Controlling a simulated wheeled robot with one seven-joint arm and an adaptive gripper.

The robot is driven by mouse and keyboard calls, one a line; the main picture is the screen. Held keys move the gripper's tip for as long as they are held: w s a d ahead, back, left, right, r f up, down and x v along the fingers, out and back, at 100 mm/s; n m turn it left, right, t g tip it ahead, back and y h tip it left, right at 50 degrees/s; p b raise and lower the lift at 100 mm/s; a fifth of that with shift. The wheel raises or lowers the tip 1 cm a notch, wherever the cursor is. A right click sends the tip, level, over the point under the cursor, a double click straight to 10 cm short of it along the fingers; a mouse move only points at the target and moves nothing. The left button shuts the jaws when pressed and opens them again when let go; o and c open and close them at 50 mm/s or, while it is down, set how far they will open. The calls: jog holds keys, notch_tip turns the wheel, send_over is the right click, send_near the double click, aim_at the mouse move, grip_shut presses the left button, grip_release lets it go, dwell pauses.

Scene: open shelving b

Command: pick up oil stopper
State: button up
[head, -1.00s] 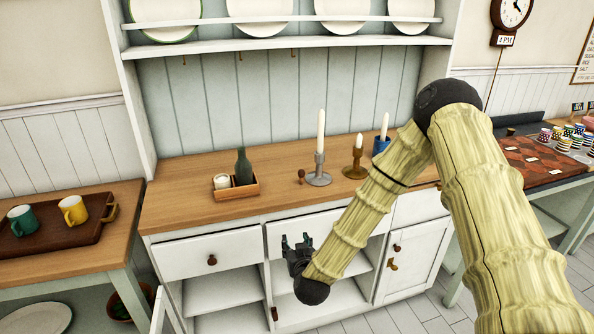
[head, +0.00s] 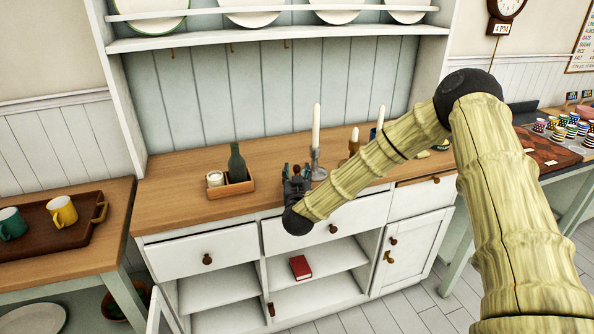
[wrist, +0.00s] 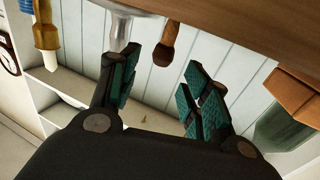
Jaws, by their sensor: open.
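The oil stopper is a small brown wooden piece (wrist: 167,42) standing on the counter, which is at the top of the upside-down wrist view. In the head view the stopper (head: 297,169) shows between my fingers, partly hidden by my gripper (head: 297,173). My gripper (wrist: 160,72) is open, with its teal-padded fingers apart on either side of the stopper's line. The stopper appears just beyond the fingertips, and I see no finger touching it.
A silver candlestick (head: 317,172) stands close to the right of the stopper; its base (wrist: 119,30) is near one finger in the wrist view. A brass candlestick (wrist: 45,33) is farther over. A wooden box (head: 231,190) with a green bottle (head: 237,163) and a candle stands left. The counter between is clear.

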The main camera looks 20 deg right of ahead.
aim_at(297, 168)
jog(key=shift+p+x, duration=0.75)
jog(key=shift+x, duration=1.6)
jog(key=shift+f, duration=0.1)
jog(key=c, duration=0.8)
